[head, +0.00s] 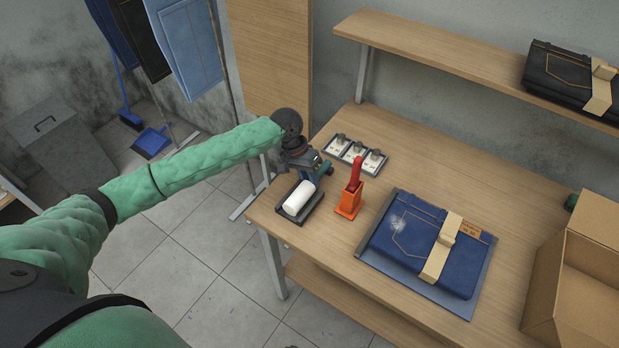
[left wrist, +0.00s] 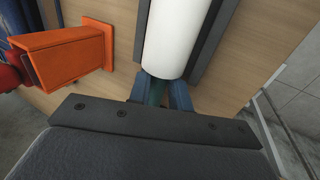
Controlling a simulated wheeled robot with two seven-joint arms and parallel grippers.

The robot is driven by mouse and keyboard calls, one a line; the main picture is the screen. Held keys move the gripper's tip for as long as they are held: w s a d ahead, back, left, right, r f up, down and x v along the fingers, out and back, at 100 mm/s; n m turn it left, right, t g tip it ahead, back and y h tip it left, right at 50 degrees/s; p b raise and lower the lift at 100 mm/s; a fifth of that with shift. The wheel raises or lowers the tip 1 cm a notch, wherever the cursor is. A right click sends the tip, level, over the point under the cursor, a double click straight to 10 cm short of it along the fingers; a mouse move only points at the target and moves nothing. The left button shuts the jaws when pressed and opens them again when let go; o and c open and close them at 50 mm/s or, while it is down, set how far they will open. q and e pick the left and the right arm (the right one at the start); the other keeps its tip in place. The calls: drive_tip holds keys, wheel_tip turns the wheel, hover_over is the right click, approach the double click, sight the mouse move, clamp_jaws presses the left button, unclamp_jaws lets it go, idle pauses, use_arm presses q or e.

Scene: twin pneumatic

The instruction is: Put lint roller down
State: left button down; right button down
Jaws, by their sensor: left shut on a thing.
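The lint roller (head: 298,197) has a white cylinder and a teal handle. Its cylinder is at the dark shallow tray (head: 313,215) near the table's left edge; I cannot tell whether it rests on the tray floor. My left gripper (head: 323,172) is shut on the handle, behind the roller. In the left wrist view the white cylinder (left wrist: 176,40) points away from my fingers (left wrist: 160,95), with the teal handle between them. The far end of the roller is cut off there. My right gripper is not in view.
An orange holder (head: 348,206) with a red-handled tool (head: 355,174) stands close to the right of the tray. Small labelled slots (head: 356,155) lie behind. Folded blue jeans (head: 410,240) lie on a grey board, and an open carton (head: 590,270) stands at far right.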

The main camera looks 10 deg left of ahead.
use_arm(q)
drive_tip(key=c, duration=1.3)
unclamp_jaws()
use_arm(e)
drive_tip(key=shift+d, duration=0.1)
use_arm(q)
drive_tip(key=shift+r, duration=0.15)
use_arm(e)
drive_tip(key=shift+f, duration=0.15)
use_arm(q)
drive_tip(key=shift+w+a+r+b, duration=0.15)
drive_tip(key=shift+r+b, duration=0.1)
drive_tip(key=shift+b, duration=0.15)
drive_tip(key=b+v, duration=0.2)
drive_tip(key=v, duration=0.2)
drive_tip(key=shift+b+v, duration=1.05)
drive_tip(key=shift+v, duration=2.65)
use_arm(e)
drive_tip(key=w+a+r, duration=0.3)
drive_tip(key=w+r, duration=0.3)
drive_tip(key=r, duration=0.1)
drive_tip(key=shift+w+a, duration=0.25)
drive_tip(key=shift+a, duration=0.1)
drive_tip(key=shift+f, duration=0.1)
